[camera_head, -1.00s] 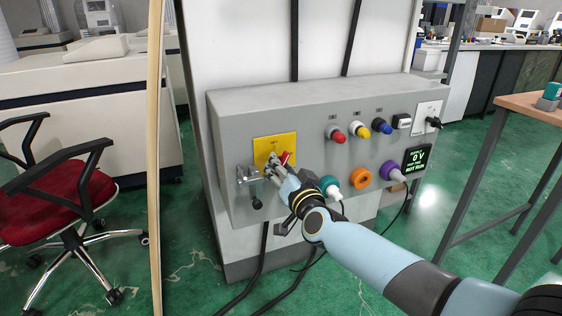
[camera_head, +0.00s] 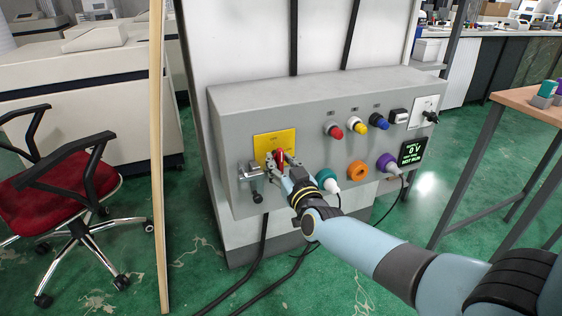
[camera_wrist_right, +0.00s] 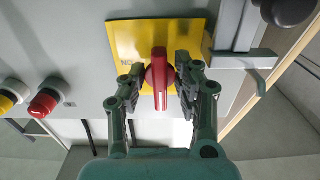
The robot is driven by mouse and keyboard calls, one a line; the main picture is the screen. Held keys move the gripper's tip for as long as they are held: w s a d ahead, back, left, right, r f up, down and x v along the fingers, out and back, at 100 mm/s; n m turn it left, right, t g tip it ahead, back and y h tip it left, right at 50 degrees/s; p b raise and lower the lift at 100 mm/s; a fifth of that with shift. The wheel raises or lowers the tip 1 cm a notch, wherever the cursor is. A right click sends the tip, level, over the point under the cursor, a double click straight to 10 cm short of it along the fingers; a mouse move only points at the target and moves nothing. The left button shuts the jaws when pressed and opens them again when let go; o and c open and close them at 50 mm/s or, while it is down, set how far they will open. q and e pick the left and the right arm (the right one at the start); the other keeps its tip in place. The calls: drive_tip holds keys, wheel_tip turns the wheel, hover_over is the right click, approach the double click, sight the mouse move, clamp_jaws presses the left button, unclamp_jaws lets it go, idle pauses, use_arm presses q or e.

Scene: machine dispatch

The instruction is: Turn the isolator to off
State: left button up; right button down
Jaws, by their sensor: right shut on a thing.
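The isolator is a red handle (camera_head: 280,154) on a yellow plate (camera_head: 268,139), at the left of a grey panel box (camera_head: 232,122). My right gripper (camera_head: 281,160) is at the handle, one finger on each side, and is shut on it. In the right wrist view the red handle (camera_wrist_right: 160,88) stands upright in the picture between the fingers (camera_wrist_right: 160,80). Some plate lettering is hidden by the fingers. My left gripper is out of view.
A metal latch with a black knob (camera_head: 257,197) sits close left of the handle. Red (camera_head: 336,131), yellow and blue buttons, coloured sockets and a display (camera_head: 413,153) lie to the right. A wooden post (camera_head: 157,160) and red chair (camera_head: 55,190) stand left.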

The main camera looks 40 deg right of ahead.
drive_tip(key=c, duration=1.3)
unclamp_jaws()
drive_tip(key=v, duration=1.2)
drive_tip(key=shift+f, duration=0.1)
